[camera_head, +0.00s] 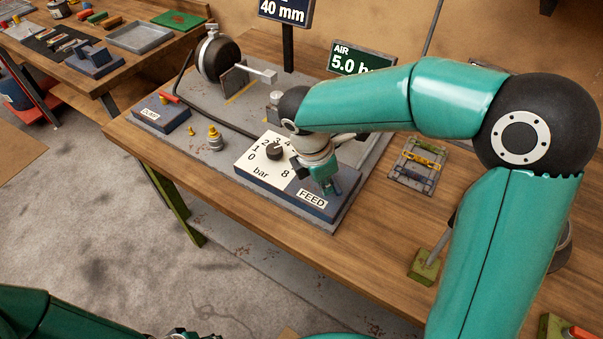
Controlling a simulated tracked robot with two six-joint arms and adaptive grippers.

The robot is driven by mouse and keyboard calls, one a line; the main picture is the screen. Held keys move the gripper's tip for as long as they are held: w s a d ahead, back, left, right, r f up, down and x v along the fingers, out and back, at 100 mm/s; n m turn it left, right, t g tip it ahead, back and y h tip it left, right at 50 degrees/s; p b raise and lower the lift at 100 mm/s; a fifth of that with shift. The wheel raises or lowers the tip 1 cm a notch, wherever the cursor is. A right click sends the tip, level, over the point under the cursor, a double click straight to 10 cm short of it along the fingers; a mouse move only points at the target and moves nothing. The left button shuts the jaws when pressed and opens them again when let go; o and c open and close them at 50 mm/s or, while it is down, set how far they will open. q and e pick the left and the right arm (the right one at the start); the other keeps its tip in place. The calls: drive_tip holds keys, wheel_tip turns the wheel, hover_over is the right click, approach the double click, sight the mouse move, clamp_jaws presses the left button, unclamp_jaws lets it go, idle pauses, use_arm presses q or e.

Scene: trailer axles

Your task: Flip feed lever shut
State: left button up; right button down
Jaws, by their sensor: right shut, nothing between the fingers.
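The blue FEED block (311,199) sits at the front right corner of the grey base plate, beside the white pressure dial panel (262,165) marked in bar. The feed lever itself does not show; my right gripper covers the back of the block. My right gripper (328,188) is shut and empty, pointing down at the FEED block; I cannot tell whether it touches anything there. My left arm (40,315) comes in low at the left. Only a dark bit of what may be my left gripper (182,333) shows at the bottom edge.
A blue block with a red lever (170,97) stands on the plate's left. Small brass fittings (215,138), a black round chamber (218,58) and a dark hose are behind. A sign (360,59) reads AIR 5.0. A small rack (417,165) lies right on the wooden bench (205,195).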

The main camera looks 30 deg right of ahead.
sight(339, 187)
drive_tip(key=n, duration=0.1)
drive_tip(key=d+n, duration=0.1)
drive_tip(key=shift+s+d+n+t+p, duration=0.1)
drive_tip(key=shift+s+n+t+p, duration=0.2)
drive_tip(key=shift+s+n+p, duration=0.1)
drive_tip(key=shift+d+n, duration=0.4)
drive_tip(key=shift+n, duration=0.3)
drive_tip(key=shift+s+d+n+t+p, duration=0.15)
drive_tip(key=shift+d+n+t+p, duration=0.2)
drive_tip(key=shift+n, duration=0.35)
drive_tip(key=shift+d, duration=0.2)
drive_tip(key=shift+w, duration=0.2)
drive_tip(key=shift+s, duration=0.1)
